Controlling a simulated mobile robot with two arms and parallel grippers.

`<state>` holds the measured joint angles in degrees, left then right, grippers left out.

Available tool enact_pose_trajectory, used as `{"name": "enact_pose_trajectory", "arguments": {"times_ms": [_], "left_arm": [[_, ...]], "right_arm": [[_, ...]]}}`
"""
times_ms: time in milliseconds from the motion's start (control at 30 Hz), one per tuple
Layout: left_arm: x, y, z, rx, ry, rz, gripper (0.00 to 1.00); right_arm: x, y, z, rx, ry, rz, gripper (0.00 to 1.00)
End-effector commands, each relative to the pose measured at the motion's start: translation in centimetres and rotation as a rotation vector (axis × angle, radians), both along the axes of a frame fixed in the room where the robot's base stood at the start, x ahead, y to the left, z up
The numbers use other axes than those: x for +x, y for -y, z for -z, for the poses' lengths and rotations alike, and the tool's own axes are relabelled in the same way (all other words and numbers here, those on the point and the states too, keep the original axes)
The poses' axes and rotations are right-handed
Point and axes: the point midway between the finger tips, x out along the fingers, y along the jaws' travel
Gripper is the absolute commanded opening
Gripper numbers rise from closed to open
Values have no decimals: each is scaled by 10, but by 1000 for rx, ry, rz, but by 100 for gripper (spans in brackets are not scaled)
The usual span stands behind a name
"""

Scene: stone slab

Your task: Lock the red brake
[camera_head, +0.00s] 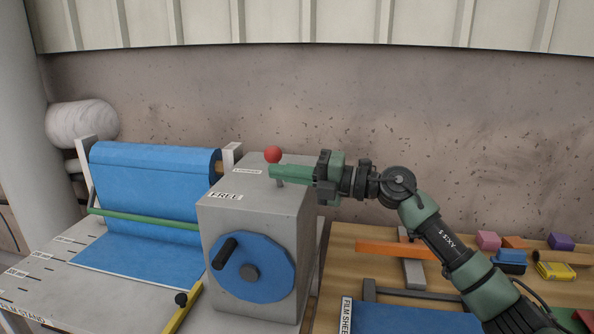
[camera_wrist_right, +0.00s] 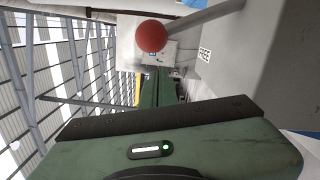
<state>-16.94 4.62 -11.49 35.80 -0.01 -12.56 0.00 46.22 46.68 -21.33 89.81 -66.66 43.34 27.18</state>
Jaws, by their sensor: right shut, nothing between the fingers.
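The red brake knob (camera_head: 272,154) sits above the top of the grey box (camera_head: 218,222), just behind my right gripper's fingertips. In the right wrist view the red knob (camera_wrist_right: 151,36) is on the end of a grey rod (camera_wrist_right: 212,14). My right gripper (camera_head: 273,171) is shut and empty, its green fingers pointing left over the box top. Its fingers (camera_wrist_right: 157,88) also show in the right wrist view, close to the knob; whether they touch it or the rod I cannot tell. A FREE label (camera_head: 225,196) is at the box's front top edge. My left gripper is not in view.
A blue crank wheel (camera_head: 270,285) is on the box front. A blue film roll (camera_head: 150,172) with a green bar (camera_head: 150,222) stands left. A wooden table (camera_head: 385,268) at right holds coloured blocks (camera_head: 488,240) and a blue sheet (camera_head: 410,319). A wall stands behind.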

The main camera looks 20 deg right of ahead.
Motion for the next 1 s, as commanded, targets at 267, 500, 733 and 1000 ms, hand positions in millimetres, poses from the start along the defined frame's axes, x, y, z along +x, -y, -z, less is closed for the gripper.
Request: {"name": "enact_pose_trajectory", "arguments": {"times_ms": [267, 500, 733, 1000], "left_arm": [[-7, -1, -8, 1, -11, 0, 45], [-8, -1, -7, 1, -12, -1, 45], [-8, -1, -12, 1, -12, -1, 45], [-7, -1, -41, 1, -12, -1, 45]], "right_arm": [[17, 7, -5, 0, -1, -3, 0], [17, 7, -4, -1, 0, -3, 0], [18, 8, -7, 7, -12, -3, 0], [27, 15, -23, 71, -106, -1, 0]]}}
